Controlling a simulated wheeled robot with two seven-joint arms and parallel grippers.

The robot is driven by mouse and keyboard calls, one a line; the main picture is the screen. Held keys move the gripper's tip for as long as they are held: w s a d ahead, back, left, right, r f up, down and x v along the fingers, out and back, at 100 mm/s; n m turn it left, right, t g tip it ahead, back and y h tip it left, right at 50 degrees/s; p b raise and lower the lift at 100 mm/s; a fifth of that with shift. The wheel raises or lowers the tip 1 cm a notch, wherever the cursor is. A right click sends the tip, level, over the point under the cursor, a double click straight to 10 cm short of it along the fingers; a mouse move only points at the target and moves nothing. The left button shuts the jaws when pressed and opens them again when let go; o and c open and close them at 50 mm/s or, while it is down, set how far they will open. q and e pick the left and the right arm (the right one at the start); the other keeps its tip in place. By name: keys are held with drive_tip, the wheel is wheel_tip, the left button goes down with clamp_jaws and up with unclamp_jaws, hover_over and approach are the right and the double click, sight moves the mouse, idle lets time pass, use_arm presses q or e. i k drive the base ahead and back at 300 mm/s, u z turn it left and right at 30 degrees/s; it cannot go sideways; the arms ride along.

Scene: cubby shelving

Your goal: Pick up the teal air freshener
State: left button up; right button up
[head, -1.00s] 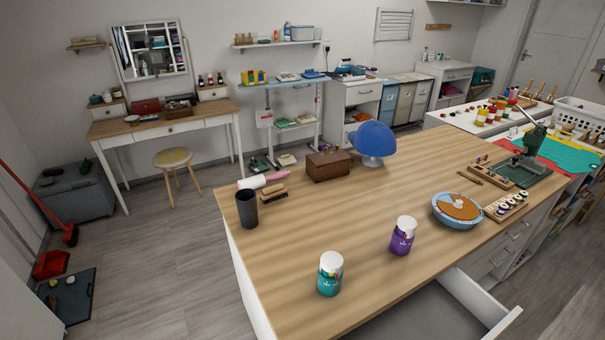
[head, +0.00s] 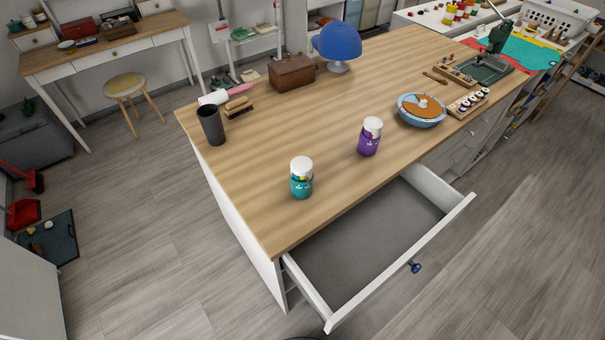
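The teal air freshener (head: 301,179) is a short can with a white cap. It stands upright on the wooden counter (head: 260,216), near the front edge and left of a similar purple can (head: 370,137). Neither of my grippers shows in the head view, so I cannot see whether they are open or shut.
An open, empty-looking drawer (head: 365,240) with a blue knob (head: 415,267) juts out below the counter's front edge. Counter around the teal can is clear.

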sight(301, 189)
drive_tip(key=k, duration=0.5)
drive_tip(key=z, duration=2.65)
drive_tip(key=i, duration=2.2)
drive_tip(key=u, duration=3.2)
